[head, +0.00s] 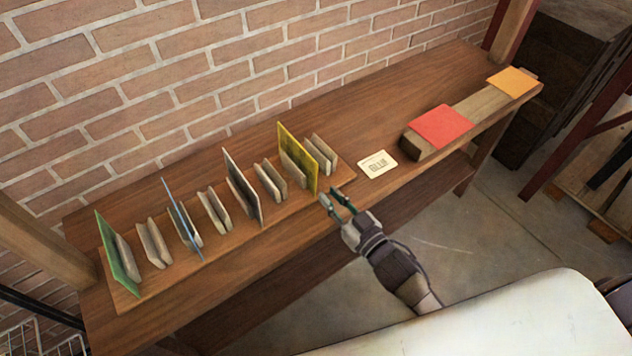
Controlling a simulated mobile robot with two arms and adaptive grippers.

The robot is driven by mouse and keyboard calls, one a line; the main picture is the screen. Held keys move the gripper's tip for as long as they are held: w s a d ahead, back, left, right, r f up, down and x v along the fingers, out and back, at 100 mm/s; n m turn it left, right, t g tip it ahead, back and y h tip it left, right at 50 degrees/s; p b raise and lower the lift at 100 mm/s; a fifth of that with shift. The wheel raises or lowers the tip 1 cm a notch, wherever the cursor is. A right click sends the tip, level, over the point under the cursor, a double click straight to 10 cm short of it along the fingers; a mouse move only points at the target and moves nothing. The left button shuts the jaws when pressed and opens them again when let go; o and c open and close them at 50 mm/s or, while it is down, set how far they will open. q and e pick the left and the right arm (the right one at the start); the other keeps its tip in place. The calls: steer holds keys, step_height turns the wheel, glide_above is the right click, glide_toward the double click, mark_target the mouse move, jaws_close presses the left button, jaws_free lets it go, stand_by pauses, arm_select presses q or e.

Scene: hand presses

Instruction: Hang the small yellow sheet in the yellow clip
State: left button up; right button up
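A yellow-orange sheet (512,82) lies flat on the far right end of a long wooden block. A yellow panel (298,158) stands upright near the right end of the wooden rack, between pairs of pale wooden plates. I cannot tell which part is the yellow clip. My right gripper (334,203) is just in front of the rack's right end, to the lower right of the yellow panel. Its two fingers are apart, with nothing visible between them. My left gripper is not in view.
A red sheet (442,127) lies on the near end of the wooden block (474,111). A lettered card (377,165) lies on the table. Green (118,256), blue (180,218) and dark (243,187) panels stand along the rack. A brick wall (190,80) is behind.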

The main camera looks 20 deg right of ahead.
steer(key=shift+b+x, duration=0.4)
steer(key=shift+x, duration=2.8)
steer(key=shift+c, duration=0.4)
jaws_close()
step_height(320, 180, up, 8)
steer(key=p, duration=0.8)
steer(key=p+v, duration=0.2)
steer(key=v, duration=0.5)
steer(key=shift+f, duration=0.25)
